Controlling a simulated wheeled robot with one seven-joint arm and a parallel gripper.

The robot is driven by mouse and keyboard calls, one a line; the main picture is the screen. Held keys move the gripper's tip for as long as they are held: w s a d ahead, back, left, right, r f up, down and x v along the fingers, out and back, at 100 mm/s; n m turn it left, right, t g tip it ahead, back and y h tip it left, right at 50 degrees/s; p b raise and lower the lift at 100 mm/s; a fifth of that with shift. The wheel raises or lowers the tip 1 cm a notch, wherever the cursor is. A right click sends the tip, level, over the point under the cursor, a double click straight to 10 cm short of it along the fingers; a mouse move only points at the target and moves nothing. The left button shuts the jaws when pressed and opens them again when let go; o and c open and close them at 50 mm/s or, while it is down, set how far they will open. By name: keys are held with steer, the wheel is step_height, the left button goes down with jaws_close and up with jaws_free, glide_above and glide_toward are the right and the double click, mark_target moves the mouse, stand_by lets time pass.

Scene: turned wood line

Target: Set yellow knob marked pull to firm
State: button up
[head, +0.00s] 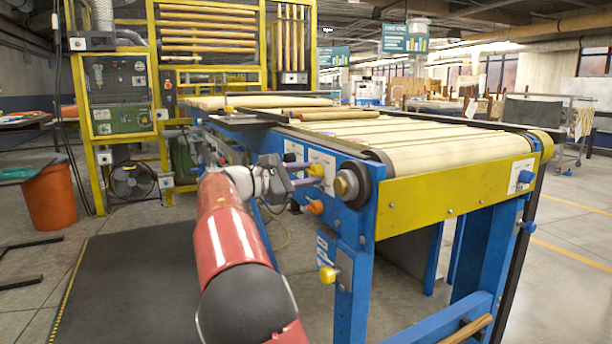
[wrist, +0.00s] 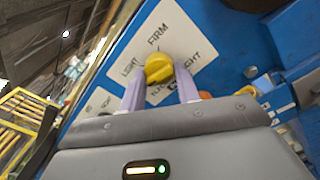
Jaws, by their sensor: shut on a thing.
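The yellow knob (wrist: 158,68) sits on a white plate (wrist: 178,32) on the machine's blue side, in the wrist view. FIRM is printed above the knob, LIGHT to its left, and a partly readable word to its right. The lettering below is mostly hidden by my gripper. My gripper (wrist: 160,82) has its two pale purple fingers on either side of the knob and is shut on it. I cannot tell which word the knob points to. In the head view my gripper (head: 309,176) reaches the plate at the machine's side, with the knob (head: 316,170) small at its fingertips.
An orange knob (head: 315,207) lies just below my gripper, and a round brass-coloured hub (head: 346,185) to its right. A yellow knob (head: 328,274) is on the blue leg. Dark matting (head: 150,290) covers the floor at left.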

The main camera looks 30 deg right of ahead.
steer(key=m+b, duration=0.4)
steer(key=m, duration=0.8)
steer(key=m+b, duration=0.5)
steer(key=m, duration=0.7)
steer(key=shift+r+m, duration=0.2)
steer(key=shift+m, duration=0.2)
steer(key=o, duration=1)
steer(key=a, duration=0.8)
steer(key=shift+s, duration=0.15)
